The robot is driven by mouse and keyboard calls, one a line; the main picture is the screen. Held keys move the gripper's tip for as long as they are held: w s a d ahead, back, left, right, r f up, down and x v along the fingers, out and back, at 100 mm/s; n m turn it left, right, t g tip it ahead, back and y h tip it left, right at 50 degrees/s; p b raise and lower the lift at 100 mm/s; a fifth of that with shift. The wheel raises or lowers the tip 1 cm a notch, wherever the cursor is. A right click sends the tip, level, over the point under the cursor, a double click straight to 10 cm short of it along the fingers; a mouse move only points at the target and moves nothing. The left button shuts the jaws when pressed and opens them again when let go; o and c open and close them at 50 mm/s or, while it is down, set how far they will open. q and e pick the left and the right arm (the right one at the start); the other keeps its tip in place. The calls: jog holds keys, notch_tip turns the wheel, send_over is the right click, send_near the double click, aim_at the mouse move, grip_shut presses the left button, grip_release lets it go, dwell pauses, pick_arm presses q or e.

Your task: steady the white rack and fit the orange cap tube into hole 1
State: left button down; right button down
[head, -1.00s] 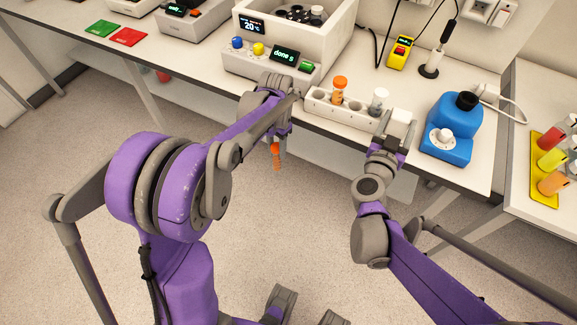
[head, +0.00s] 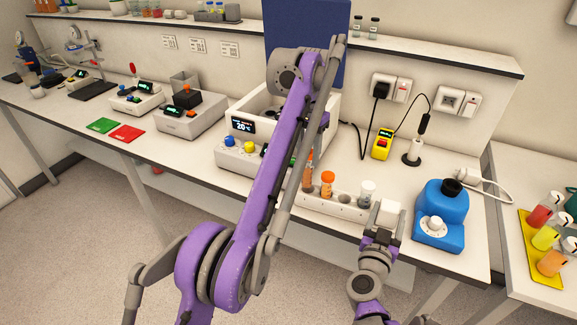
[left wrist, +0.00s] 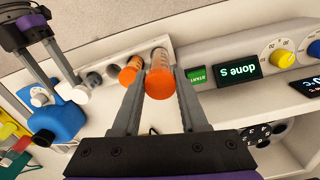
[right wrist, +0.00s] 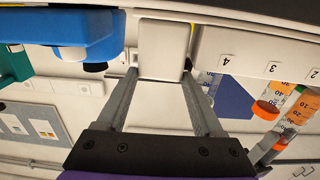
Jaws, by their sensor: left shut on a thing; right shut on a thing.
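The white rack (head: 340,207) stands at the bench's front edge. My right gripper (head: 382,222) is shut on its right end block, also seen in the right wrist view (right wrist: 160,50). My left gripper (left wrist: 158,78) is shut on an orange cap tube (left wrist: 159,82), the cap towards the camera. In the head view this tube (head: 308,172) is upright at the rack's left end; my left arm hides the gripper there. I cannot tell whether its lower end is in hole 1. A second orange cap tube (head: 327,182) and a white cap tube (head: 367,191) stand in the rack.
A blue device (head: 441,215) stands right of the rack, close to my right gripper. A white machine (head: 235,150) with a display stands behind and left of the rack. A yellow meter (head: 382,144) and a probe on a stand (head: 415,150) are behind.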

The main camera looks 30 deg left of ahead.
aim_at(309, 170)
pick_arm(q)
jog(key=shift+w+d+f, duration=0.15)
jog(key=shift+w+d, duration=0.1)
jog(key=shift+w, duration=0.05)
jog(key=shift+f, duration=0.25)
jog(key=shift+a, duration=0.1)
jog(key=shift+f, duration=2.55)
dwell(0.6)
jog(key=shift+c, duration=1.8)
grip_release()
